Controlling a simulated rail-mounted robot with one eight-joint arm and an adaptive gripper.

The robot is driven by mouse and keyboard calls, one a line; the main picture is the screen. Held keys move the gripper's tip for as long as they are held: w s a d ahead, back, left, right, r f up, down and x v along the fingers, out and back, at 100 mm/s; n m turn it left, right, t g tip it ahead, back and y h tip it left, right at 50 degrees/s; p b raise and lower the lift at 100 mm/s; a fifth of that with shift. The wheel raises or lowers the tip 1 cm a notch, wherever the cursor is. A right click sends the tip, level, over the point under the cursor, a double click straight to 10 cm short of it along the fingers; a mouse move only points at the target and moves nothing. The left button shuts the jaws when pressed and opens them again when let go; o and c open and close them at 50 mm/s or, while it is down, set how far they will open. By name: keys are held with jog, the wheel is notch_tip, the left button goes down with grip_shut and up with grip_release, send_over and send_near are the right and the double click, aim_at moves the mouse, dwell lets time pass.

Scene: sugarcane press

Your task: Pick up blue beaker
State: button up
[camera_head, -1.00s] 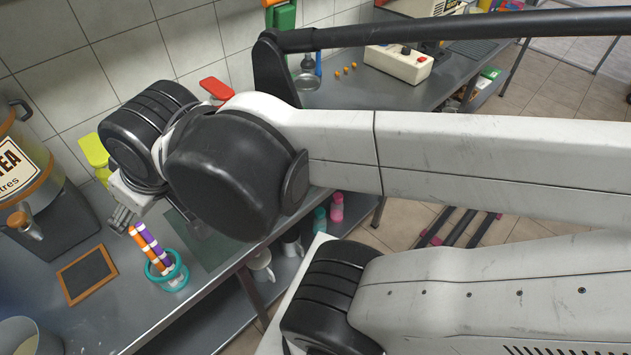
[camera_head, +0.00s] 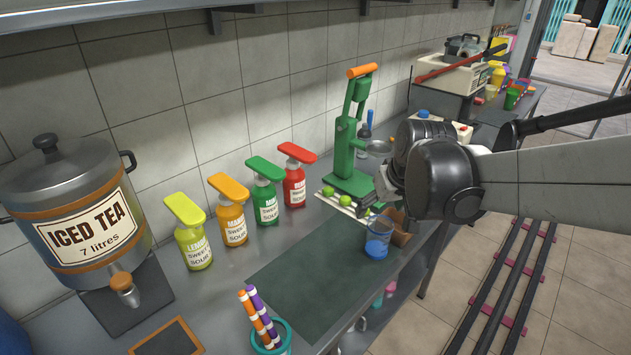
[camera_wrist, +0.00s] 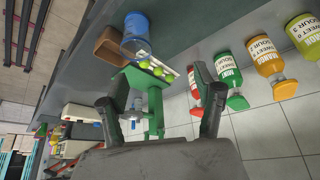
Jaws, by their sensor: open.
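The beaker lies beyond the fingertips there.
A brown box (camera_head: 399,235) stands close behind the beaker. A green press (camera_head: 348,160) and limes on a board (camera_head: 347,201) are farther back. Several syrup pump bottles (camera_head: 232,222) line the wall. A teal cup with striped sticks (camera_head: 272,340) is in front. The green mat (camera_head: 310,278) is clear.

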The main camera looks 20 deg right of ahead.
jog(key=b, duration=0.2)
send_over(379, 235)
jog(key=s, duration=0.2)
notch_tip(379, 235, down, 6)
jog(key=f, duration=0.1)
jog(key=shift+g, duration=0.3)
jog(key=shift+s+d+b+x, duration=0.1)
jog(key=shift+d+b+x, duration=0.15)
jog(key=shift+x, duration=2.1)
jog(key=shift+s+d+b+x, duration=0.1)
jog(key=shift+d+b+x, duration=0.15)
jog(key=shift+x, duration=2.1)
jog(key=shift+s+d+b+x, duration=0.1)
jog(key=shift+d+b+x, duration=0.15)
jog(key=shift+x, duration=2.1)
jog(key=shift+f, duration=0.1)
jog(key=c, duration=1)
jog(key=shift+o, duration=0.2)
